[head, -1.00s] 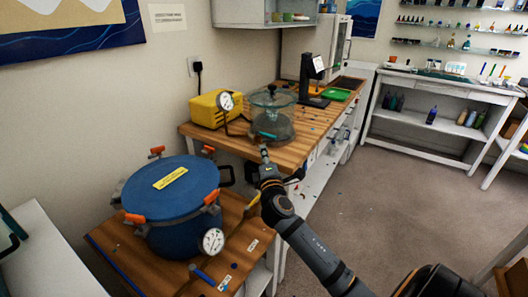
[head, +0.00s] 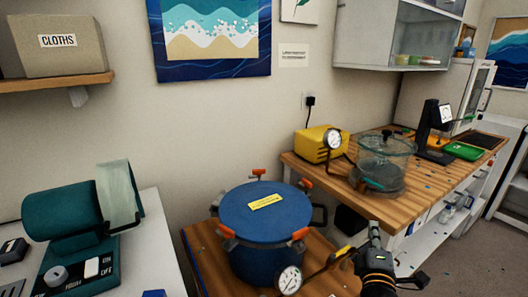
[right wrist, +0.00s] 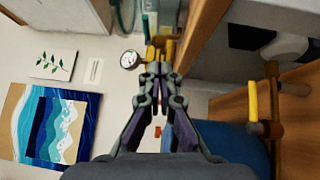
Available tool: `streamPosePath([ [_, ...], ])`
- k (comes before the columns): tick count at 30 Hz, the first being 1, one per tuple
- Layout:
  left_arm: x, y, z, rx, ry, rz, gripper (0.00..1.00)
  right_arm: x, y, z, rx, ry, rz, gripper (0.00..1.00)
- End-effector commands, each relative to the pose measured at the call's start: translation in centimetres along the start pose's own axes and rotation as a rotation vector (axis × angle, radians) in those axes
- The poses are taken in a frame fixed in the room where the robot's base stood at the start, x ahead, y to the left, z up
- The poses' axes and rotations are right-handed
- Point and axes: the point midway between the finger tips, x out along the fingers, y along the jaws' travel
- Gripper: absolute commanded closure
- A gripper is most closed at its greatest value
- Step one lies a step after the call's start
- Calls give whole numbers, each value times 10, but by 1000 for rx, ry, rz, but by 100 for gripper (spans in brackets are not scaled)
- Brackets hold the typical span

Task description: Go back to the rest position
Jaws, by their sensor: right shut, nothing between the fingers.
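My right gripper (head: 374,232) shows at the lower right of the head view, beside the front edge of the wooden workbench and right of the blue pressure pot (head: 262,222). In the right wrist view its fingers (right wrist: 160,72) are together with nothing between them. The blue pot stands upright on a lower wooden top, with orange clamps and a yellow label on its lid. It shows partly in the right wrist view (right wrist: 238,142). My left gripper is in neither view.
The workbench (head: 418,190) holds a yellow pump (head: 315,144), a clear chamber (head: 378,165) and a green tray (head: 463,151). A pressure gauge (head: 289,279) and yellow-handled valve are at the pot's front. A teal machine (head: 65,212) stands on a white table at left.

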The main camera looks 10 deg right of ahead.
Motion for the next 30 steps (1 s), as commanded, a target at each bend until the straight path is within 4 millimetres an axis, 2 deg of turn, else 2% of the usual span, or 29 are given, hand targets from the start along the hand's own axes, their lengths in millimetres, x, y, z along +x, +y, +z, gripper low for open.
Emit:
streamPosePath([
  [2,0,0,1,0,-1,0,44,-13,-35,8,157,-51,-147,100],
  [5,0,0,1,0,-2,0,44,-48,-96,14,421,-159,-414,100],
  [6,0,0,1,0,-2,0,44,-66,-117,14,512,-204,-518,100],
  [9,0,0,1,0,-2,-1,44,-108,-157,7,683,-306,-735,100],
  [12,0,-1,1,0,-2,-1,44,-150,-183,-2,804,-398,-920,100],
  [15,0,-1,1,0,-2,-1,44,-191,-201,-13,894,-486,-1089,100],
  [19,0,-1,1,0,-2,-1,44,-243,-213,-26,976,-594,-1291,100],
  [21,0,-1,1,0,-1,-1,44,-233,-247,-28,963,-602,-1284,100],
  [24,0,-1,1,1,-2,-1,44,-229,-289,-29,955,-616,-1290,100],
  [26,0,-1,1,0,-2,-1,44,-229,-316,-29,950,-626,-1295,100],
  [30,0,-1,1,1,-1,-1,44,-236,-386,-24,939,-649,-1308,100],
])
